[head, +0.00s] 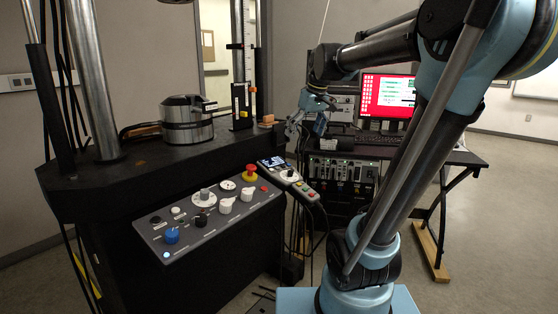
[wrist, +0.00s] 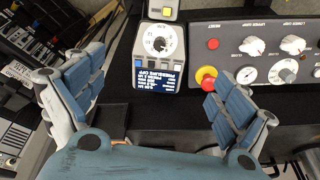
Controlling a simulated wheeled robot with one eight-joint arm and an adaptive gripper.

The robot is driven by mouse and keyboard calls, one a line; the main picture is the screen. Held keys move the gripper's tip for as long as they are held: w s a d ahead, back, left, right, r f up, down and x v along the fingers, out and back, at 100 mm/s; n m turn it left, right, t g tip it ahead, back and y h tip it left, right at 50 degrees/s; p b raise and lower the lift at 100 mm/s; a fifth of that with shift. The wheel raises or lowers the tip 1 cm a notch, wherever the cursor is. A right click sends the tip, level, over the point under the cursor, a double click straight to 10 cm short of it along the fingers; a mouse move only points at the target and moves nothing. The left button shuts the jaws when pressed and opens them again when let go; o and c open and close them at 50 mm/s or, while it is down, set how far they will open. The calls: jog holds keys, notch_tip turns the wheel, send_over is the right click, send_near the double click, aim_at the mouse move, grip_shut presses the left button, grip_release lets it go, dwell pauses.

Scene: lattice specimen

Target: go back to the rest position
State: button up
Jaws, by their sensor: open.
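My gripper (wrist: 155,98) is open in the wrist view, with its blue-padded fingers spread wide and nothing between them. Beyond the fingers is a handheld controller (wrist: 160,45) with a dial and a small display. In the head view my gripper (head: 303,124) is small, hanging from my raised arm near the right end of the testing machine's table. It is above and beyond the handheld controller (head: 288,178). It appears apart from the things around it, though the exact gap is hard to tell.
A control panel (head: 210,222) with knobs and a red emergency button (head: 250,172) fronts the black testing machine (head: 120,200). A round metal fixture (head: 186,122) stands on it. A desk with a red-screened monitor (head: 388,97) is behind my arm. Floor is open at right.

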jog(key=s+d+f+m+h, duration=0.1)
jog(key=s+d+f+m, duration=0.2)
jog(key=s+f, duration=0.8)
jog(key=s+d+f+m+h, duration=0.1)
jog(key=s+d+f+m, duration=0.2)
jog(key=s+d+f, duration=0.4)
jog(key=s+f, duration=0.5)
jog(key=shift+f, duration=0.35)
jog(key=shift+w+f, duration=0.2)
jog(key=shift+w, duration=0.15)
